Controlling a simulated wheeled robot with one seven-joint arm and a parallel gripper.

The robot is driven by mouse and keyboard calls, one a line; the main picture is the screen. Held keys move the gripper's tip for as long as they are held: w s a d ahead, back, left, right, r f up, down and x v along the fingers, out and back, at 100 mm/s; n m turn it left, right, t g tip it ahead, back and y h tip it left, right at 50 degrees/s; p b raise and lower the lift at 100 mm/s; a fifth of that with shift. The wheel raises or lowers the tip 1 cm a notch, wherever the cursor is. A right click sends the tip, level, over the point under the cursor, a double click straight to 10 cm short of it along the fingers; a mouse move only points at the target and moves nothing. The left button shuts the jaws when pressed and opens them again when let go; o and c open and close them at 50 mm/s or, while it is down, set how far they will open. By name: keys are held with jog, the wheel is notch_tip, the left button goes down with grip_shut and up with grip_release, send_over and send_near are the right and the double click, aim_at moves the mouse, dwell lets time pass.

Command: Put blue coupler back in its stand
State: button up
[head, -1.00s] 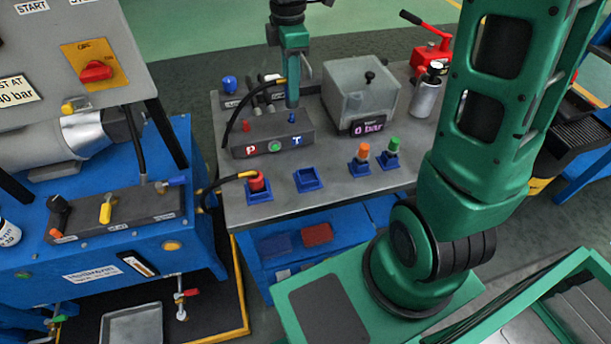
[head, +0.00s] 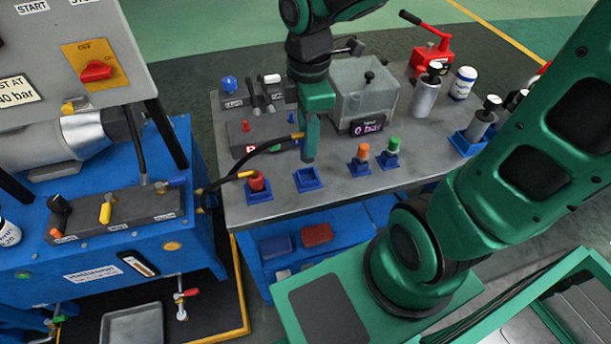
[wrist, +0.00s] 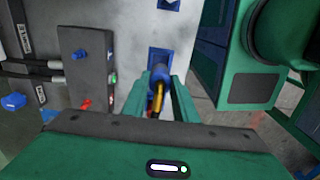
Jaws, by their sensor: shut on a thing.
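My gripper (head: 309,157) is shut on the blue coupler (wrist: 159,73), whose yellow-ended black hose (head: 270,146) trails off to the left in the head view. The coupler is mostly hidden behind the fingers there. The empty blue square stand (head: 308,180) is on the grey bench, just below the fingertips in the head view. In the wrist view the stand (wrist: 158,55) shows just beyond the coupler, partly covered by it. I cannot tell whether the coupler touches the stand.
A red coupler (head: 257,182) sits in its stand to the left. Orange-topped (head: 362,153) and green-topped (head: 394,144) pieces stand in blue holders to the right. Behind are a grey P/T block (head: 241,139), a clear tank (head: 362,92) and a pressure display (head: 370,126).

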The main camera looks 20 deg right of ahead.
jog(key=shift+w+f, duration=0.1)
jog(key=shift+f, duration=2.35)
jog(key=shift+m, duration=0.8)
jog(key=shift+f, duration=0.15)
jog(key=shift+f, duration=1.3)
jog(key=o, duration=1.2)
jog(key=shift+r, duration=0.1)
